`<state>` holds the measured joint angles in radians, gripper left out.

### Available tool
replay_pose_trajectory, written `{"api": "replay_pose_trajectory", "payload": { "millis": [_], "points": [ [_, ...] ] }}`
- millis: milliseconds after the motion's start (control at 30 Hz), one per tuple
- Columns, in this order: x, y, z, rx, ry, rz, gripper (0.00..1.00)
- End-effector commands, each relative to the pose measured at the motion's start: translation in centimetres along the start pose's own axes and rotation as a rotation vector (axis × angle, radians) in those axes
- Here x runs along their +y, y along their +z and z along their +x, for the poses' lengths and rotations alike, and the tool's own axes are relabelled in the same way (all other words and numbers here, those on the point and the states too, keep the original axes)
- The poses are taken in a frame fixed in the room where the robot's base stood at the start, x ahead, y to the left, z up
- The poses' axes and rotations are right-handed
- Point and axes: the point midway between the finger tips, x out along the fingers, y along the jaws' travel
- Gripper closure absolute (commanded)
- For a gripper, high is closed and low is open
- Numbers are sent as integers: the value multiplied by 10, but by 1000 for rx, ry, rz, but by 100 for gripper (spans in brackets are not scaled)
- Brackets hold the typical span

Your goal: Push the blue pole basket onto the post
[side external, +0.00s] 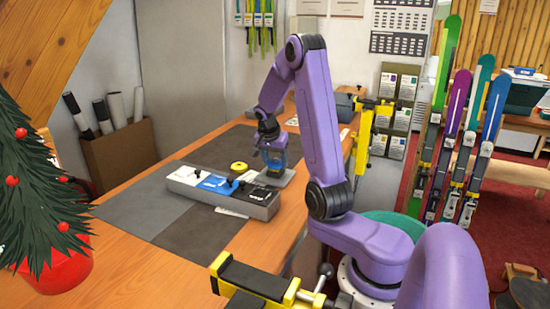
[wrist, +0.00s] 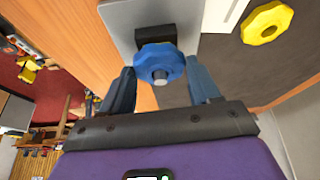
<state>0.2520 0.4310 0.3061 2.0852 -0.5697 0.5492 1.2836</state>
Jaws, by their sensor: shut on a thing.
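The blue pole basket (wrist: 150,62) is a scalloped disc between the two fingers of my gripper (wrist: 161,70). My gripper is shut on it. A grey round tip, which looks like the post (wrist: 160,77), shows in the middle of the basket. Behind the basket are a black block (wrist: 155,37) and a light grey plate (wrist: 120,18). In the side view my gripper (side external: 275,157) is low over the plate (side external: 275,178), at the far right end of the long tray. How far down the post the basket sits cannot be told.
A yellow basket (side external: 239,167) lies on the dark mat behind the long grey tray (side external: 260,209), which has white, blue and black sections. A yellow and black clamp (side external: 250,281) is at the table's front edge. The left of the mat (side external: 140,205) is clear.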

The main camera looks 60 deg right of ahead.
Motion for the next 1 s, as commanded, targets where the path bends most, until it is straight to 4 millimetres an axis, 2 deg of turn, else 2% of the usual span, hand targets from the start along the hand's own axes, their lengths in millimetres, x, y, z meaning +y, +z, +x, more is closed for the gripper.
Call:
{"api": "replay_pose_trajectory", "payload": {
  "millis": [967, 1000],
  "points": [
    [0, 4, 8, 0, 0, 0, 67],
    [0, 4, 8, 0, 0, 0, 32]
  ]
}}
